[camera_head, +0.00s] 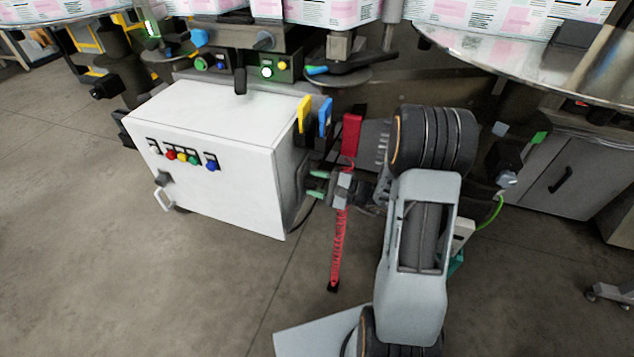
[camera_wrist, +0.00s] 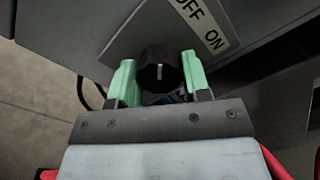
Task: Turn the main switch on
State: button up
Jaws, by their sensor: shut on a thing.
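The main switch is a black round knob (camera_wrist: 160,66) with a short pale mark on its face. It sits below a white label (camera_wrist: 203,22) reading OFF and ON on a grey panel. My gripper (camera_wrist: 159,80) has its two green fingers on either side of the knob and is shut on it. In the head view my gripper (camera_head: 318,186) is at the right side of the white cabinet (camera_head: 215,145), its green fingertips against that side. The knob itself is hidden in the head view.
Yellow (camera_head: 304,115) and blue (camera_head: 326,117) handles stick out above my gripper, with a red block (camera_head: 351,134) close to my wrist. Coloured buttons (camera_head: 182,157) line the cabinet's front. A round metal table (camera_head: 530,70) is at the upper right. The floor at left is clear.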

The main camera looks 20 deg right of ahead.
jog(key=shift+m, duration=0.3)
jog(key=m+p, duration=0.3)
jog(key=shift+r+m, duration=0.1)
jog(key=shift+m, duration=0.3)
jog(key=m+p, duration=0.3)
jog(key=m, duration=0.1)
jog(key=shift+s+m, duration=0.1)
jog(key=shift+m, duration=0.2)
jog(key=m+p, duration=0.4)
jog(key=m, duration=0.1)
jog(key=shift+a, duration=0.1)
jog(key=shift+s+f+m+p, duration=0.1)
jog(key=shift+f+m+p, duration=0.1)
jog(key=shift+m+p, duration=1.3)
jog(key=shift+m+b, duration=0.35)
jog(key=shift+m, duration=0.25)
jog(key=o, duration=0.9)
